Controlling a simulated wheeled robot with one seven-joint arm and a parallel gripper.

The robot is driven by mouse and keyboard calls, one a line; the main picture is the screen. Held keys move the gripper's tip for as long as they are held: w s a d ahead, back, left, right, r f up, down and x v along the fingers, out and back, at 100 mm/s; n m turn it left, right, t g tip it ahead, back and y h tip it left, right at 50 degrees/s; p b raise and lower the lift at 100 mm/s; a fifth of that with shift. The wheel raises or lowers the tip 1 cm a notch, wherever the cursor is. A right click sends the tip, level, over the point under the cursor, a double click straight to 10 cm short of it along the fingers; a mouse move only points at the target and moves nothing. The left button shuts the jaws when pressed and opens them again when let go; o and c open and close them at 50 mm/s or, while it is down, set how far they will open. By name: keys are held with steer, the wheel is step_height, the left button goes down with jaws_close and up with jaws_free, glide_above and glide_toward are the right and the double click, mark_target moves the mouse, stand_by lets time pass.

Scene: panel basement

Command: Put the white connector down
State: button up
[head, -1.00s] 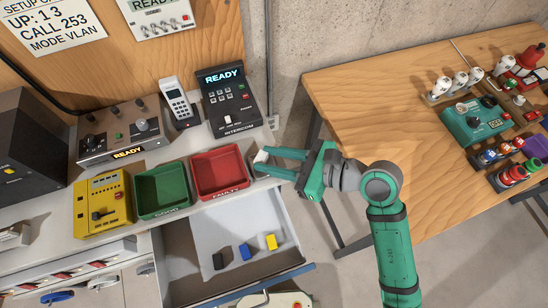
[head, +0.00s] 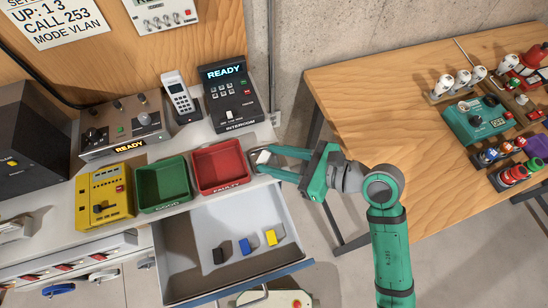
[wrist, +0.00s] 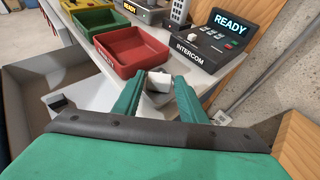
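The white connector (head: 263,157) is at the right end of the grey counter, beside the red bin, in or over a small grey dish (head: 254,168). In the wrist view the white connector (wrist: 158,81) shows between the fingertips. My gripper (head: 265,161) has its green fingers apart around it. In the wrist view my gripper (wrist: 159,88) appears to leave a small gap at the right of the connector. Whether the connector's underside touches the dish is hidden.
The red FAULTY bin (head: 220,188) and green GOOD bin (head: 165,208) stand left of my gripper. An intercom (head: 235,121) stands behind. An open drawer (head: 205,225) below holds black, blue and yellow connectors. A wooden table (head: 375,90) with several parts is at right.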

steer(key=v, duration=1.1)
steer(key=shift+d+r, duration=0.25)
steer(key=shift+s+d, duration=0.1)
steer(key=shift+s, duration=0.1)
